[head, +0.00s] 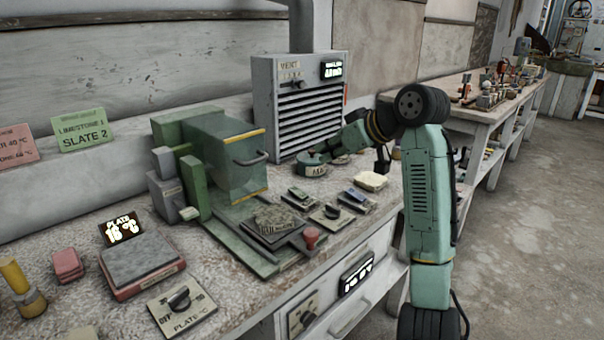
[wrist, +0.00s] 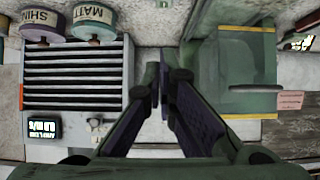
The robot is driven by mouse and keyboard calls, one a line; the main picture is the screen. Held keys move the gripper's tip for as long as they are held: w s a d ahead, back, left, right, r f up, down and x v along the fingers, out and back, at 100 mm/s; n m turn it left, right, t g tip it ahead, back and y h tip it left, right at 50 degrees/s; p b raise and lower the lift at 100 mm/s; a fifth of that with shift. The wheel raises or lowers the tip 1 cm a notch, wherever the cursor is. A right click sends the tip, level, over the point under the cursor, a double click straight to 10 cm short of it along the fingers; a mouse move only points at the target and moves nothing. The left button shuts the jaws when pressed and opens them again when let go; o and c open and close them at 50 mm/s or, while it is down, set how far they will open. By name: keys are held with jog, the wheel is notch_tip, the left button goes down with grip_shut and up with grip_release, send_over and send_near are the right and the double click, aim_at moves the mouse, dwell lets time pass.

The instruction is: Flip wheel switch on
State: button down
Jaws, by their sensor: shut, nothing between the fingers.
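The green machine (head: 195,170) stands on the bench with a clear guard and handle (head: 250,158) in front. It also shows at the right of the wrist view (wrist: 245,50). Grey boxes with a small pale block (head: 188,213) sit at its left side. No switch is readably labelled for the wheel, so I cannot tell which control it is. My gripper (wrist: 168,75) is shut and empty, between the louvred vent unit and the green machine in the wrist view. In the head view, my arm reaches across the bench and its fingertips are not clear.
The vent unit (head: 300,105) stands behind, its display lit. A plate-heater knob panel (head: 182,300) is at the front, another knob panel (head: 302,315) on the bench face. Jars (wrist: 93,22) show in the wrist view.

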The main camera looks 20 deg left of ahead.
jog(key=p, duration=0.2)
send_over(297, 188)
jog(key=d, duration=0.1)
jog(key=f, duration=0.5)
jog(key=shift+s+d+f, duration=0.1)
jog(key=shift+s+f, duration=0.2)
jog(key=shift+f, duration=0.1)
notch_tip(297, 188, down, 3)
jog(key=shift+r+p, duration=0.2)
jog(key=shift+p, duration=0.1)
jog(key=shift+w+a+f, duration=0.1)
jog(key=shift+a+f, duration=0.1)
jog(key=shift+f, duration=0.45)
jog(key=shift+a, duration=0.1)
jog(key=shift+w+a+f+p, duration=0.1)
jog(key=shift+a+f+p, duration=0.2)
jog(key=shift+f, duration=0.1)
jog(key=shift+d, duration=0.15)
